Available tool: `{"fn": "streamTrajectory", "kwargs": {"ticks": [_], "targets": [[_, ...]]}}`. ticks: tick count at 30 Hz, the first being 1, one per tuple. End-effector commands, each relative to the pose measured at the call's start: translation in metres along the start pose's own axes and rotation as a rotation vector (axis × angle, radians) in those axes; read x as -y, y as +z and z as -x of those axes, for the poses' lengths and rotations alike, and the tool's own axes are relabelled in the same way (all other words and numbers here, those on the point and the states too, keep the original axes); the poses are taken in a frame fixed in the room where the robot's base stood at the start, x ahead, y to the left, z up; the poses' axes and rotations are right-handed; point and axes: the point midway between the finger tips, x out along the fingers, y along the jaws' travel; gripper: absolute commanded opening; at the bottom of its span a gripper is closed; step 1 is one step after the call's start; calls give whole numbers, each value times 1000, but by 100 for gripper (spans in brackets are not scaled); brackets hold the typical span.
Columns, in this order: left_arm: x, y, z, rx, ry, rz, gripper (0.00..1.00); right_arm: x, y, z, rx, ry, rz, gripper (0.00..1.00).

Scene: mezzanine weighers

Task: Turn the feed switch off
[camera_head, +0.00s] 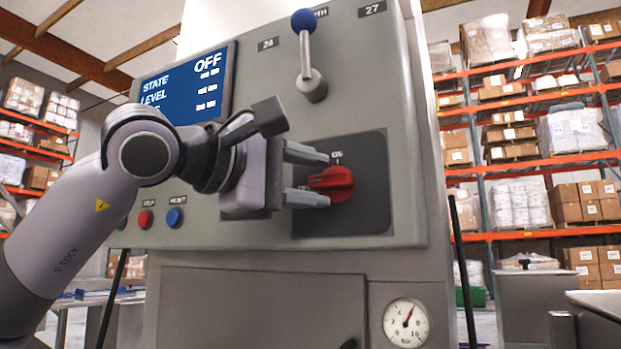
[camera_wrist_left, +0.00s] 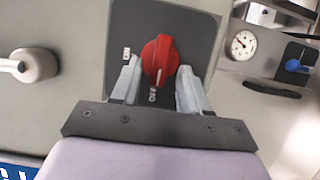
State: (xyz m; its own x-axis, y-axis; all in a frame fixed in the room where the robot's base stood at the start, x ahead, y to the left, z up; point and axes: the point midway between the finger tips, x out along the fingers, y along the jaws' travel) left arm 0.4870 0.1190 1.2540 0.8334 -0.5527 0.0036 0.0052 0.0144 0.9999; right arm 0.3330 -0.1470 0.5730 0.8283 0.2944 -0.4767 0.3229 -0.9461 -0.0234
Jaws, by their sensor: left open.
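The feed switch is a red rotary knob (camera_head: 331,184) on a dark square plate (camera_head: 372,160) on the grey cabinet front. An "ON" label sits above it. In the wrist view the knob (camera_wrist_left: 160,60) has a white mark at its lower end, towards a partly legible label below it, which the gripper hides in the head view. My left gripper (camera_head: 318,176) is open in front of the plate, with one finger on each side of the knob. In the wrist view its fingers (camera_wrist_left: 158,85) flank the knob; contact is unclear. My right gripper is out of view.
A blue-balled lever (camera_head: 306,55) stands above the plate. A blue screen (camera_head: 184,87) reads STATE OFF. Red (camera_head: 145,219) and blue (camera_head: 175,217) buttons are at the lower left. A gauge (camera_head: 406,323) sits below, and pallet racks stand behind.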

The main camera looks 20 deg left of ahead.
Motion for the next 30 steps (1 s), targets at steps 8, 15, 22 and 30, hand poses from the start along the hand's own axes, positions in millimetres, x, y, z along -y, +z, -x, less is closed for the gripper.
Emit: {"fn": "streamTrajectory", "kwargs": {"ticks": [8,15,22,30], "targets": [[-1,-1,45,-3,4,-2,45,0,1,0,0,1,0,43],[0,0,66,-1,1,0,45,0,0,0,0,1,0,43],[0,0,68,0,1,1,45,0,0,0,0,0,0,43],[0,0,67,0,1,1,45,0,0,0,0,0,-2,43]]}}
